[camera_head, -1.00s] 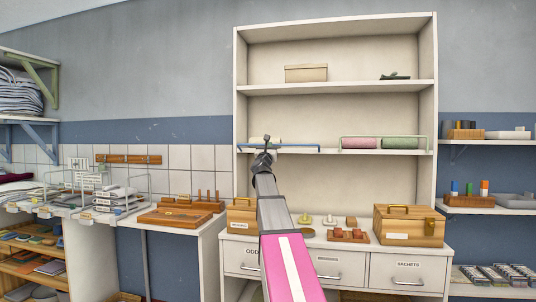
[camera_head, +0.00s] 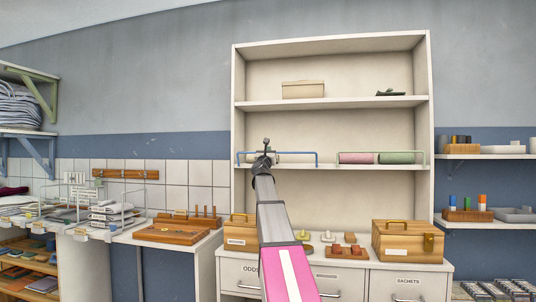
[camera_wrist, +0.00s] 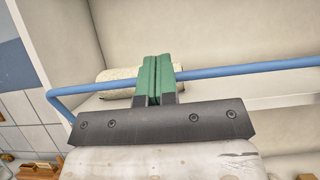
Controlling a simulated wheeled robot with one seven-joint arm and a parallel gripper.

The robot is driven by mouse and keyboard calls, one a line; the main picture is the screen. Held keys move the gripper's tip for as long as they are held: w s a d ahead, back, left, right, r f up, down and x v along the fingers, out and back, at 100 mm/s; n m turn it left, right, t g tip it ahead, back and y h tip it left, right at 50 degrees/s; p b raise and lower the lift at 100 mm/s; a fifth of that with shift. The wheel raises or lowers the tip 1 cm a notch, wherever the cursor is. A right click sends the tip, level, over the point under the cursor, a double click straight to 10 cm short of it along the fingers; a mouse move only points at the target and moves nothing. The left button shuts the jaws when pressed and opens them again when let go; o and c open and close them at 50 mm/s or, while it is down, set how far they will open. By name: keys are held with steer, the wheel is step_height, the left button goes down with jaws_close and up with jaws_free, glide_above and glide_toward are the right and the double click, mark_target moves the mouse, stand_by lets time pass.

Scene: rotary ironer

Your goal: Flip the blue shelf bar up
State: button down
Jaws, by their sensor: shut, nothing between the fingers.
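The blue shelf bar (camera_head: 300,152) stands up along the front edge of the middle shelf, its end legs running down to the shelf. In the wrist view the bar (camera_wrist: 250,68) crosses behind my fingers, with its left leg bending down. My gripper (camera_head: 266,143) is in front of the bar's left part, fingertips a little above it. In the wrist view the green fingers of my gripper (camera_wrist: 158,65) are shut together with nothing between them. I cannot tell whether they touch the bar.
A cream roll (camera_wrist: 115,74) lies on the shelf behind the bar. Wooden boxes stand on the counter below.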

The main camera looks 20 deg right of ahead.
steer(key=shift+w+d+r+g+y, duration=0.2)
steer(key=shift+w+r+g+y, duration=0.05)
steer(key=shift+w+g+y, duration=0.1)
steer(key=shift+w+d+r+g+y, duration=0.3)
steer(key=shift+w+d+g+y, duration=0.2)
steer(key=shift+g, duration=0.2)
steer(key=shift+w+d+r+g+y, duration=0.25)
steer(key=shift+w+r+g+y, duration=0.1)
steer(key=shift+w+g, duration=0.25)
stand_by(0.6)
